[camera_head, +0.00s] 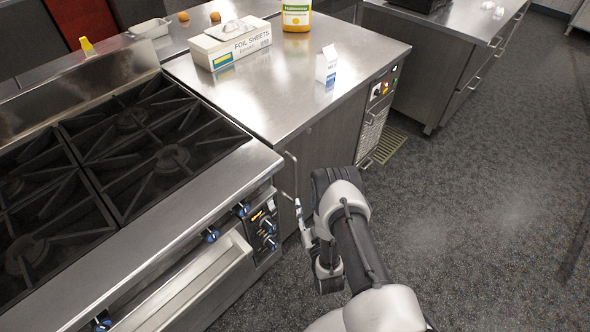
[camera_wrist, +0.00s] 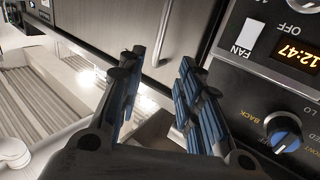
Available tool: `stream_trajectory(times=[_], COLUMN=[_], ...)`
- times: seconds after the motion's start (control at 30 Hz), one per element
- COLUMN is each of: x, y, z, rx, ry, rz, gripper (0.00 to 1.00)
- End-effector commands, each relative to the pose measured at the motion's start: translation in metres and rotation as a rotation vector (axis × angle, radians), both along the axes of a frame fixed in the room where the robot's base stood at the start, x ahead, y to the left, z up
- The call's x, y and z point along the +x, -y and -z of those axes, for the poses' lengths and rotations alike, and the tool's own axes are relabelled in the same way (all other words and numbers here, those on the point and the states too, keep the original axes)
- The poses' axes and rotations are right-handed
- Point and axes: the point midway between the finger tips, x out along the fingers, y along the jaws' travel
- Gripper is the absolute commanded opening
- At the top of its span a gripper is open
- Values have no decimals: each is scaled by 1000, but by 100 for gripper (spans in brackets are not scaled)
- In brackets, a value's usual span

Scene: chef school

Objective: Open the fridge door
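A dark cabinet front (camera_head: 331,139) under the steel counter appears to be the fridge door. It looks closed in the head view. A slim vertical metal handle (camera_head: 291,174) runs along its left edge, beside the stove. My gripper (camera_head: 304,220) is low in front of this edge, partly hidden by my wrist. In the wrist view my gripper (camera_wrist: 158,68) has its two blue-padded fingers apart with nothing between them. A metal bar handle (camera_wrist: 166,32) on a dark front (camera_wrist: 110,25) lies beyond the fingertips. I cannot tell how far away it is.
The stove (camera_head: 120,150) stands left, with blue knobs (camera_head: 242,209) close to my gripper. A control panel (camera_wrist: 275,75) fills the wrist view's right. A foil box (camera_head: 230,43), milk carton (camera_head: 326,66) and yellow jar (camera_head: 296,15) stand on the counter. Floor (camera_head: 470,190) is clear at right.

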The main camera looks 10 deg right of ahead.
Motion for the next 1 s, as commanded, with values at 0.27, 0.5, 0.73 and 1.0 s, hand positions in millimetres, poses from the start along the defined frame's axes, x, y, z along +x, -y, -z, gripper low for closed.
stream_trajectory(times=[0.27,0.5,0.73,1.0], x=[26,79,127,163], y=[-2,-3,-6,-7], z=[2,3,4,3], rx=[2,1,1,2], ry=[15,14,11,9], rz=[-2,0,-1,-1], gripper=[33,33,33,33])
